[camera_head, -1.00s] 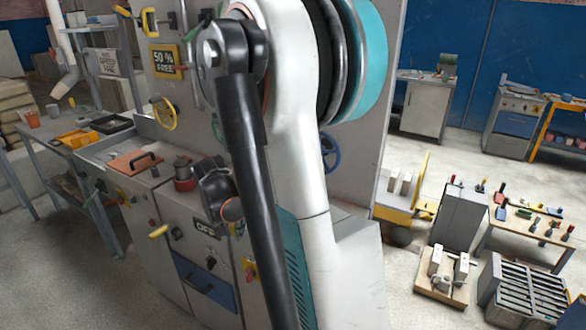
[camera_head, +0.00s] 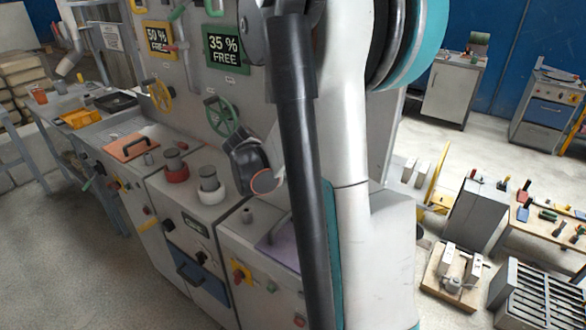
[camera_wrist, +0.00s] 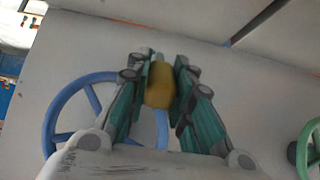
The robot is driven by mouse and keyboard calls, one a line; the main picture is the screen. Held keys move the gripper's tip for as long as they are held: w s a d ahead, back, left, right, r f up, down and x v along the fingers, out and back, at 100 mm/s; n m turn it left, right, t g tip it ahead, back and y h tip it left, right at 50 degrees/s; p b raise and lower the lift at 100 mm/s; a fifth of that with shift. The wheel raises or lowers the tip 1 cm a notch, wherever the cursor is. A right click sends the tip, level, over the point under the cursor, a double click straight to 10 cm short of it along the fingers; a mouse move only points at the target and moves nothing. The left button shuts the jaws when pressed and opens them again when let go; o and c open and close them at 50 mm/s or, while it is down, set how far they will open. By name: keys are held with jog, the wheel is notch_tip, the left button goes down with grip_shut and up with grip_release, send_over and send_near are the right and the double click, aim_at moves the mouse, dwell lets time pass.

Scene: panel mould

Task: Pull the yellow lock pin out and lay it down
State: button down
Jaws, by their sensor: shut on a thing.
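In the wrist view the yellow lock pin (camera_wrist: 160,84) shows as a short yellow body between my fingers. My gripper (camera_wrist: 161,75) is shut on it, with a green-sided finger on each side. The far end of the pin is hidden, so I cannot tell whether it still sits in a hole. A grey panel (camera_wrist: 235,95) lies behind it. In the head view my arm hides the gripper and the pin.
A blue handwheel (camera_wrist: 50,125) is close behind my left finger; a green one (camera_wrist: 308,150) is at right. In the head view a cabinet row carries a red pot (camera_head: 176,172) and a white pot (camera_head: 210,192). Open floor (camera_head: 75,270) lies at front left.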

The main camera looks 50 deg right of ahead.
jog(key=shift+f+b, duration=2.85)
jog(key=shift+f, duration=1.3)
jog(key=c, duration=1.3)
grip_release()
jog(key=v, duration=1.2)
jog(key=shift+a, duration=0.1)
jog(key=shift+w+r, duration=0.1)
